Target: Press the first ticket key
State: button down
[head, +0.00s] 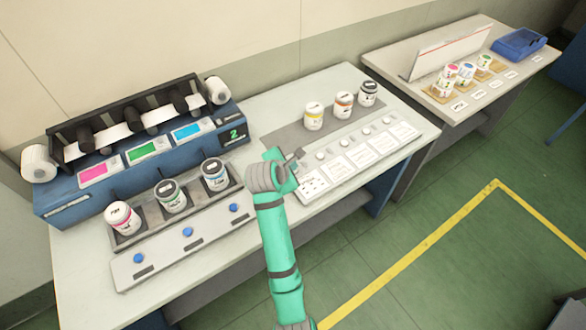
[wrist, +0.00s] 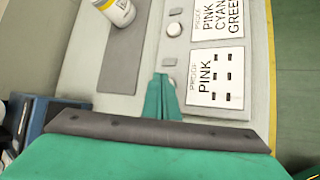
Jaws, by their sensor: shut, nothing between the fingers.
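A pale panel (head: 352,180) carries a row of printed tickets with small round keys along their upper edge. The nearest ticket, marked PROOF PINK (wrist: 215,77), lies at the panel's left end in the head view (head: 313,183). My gripper (wrist: 164,82) is shut and empty, its fingertips over the panel beside this ticket. In the head view it (head: 297,156) is at the panel's left end. The first key is not clearly visible; my fingers seem to cover it. I cannot tell whether they touch it. The neighbouring round key (wrist: 174,29) shows just ahead.
Three jars stand on a grey strip behind the panel, the closest being a yellow-banded jar (head: 314,116). Left is a blue rewinder (head: 60,200) with a rack of three jars and a blue-button panel (head: 190,250). A second table (head: 400,62) stands at the right.

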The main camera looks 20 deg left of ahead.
jog(key=shift+f, duration=0.25)
dwell(0.6)
jog(key=shift+r, duration=0.8)
jog(key=shift+r, duration=2.5)
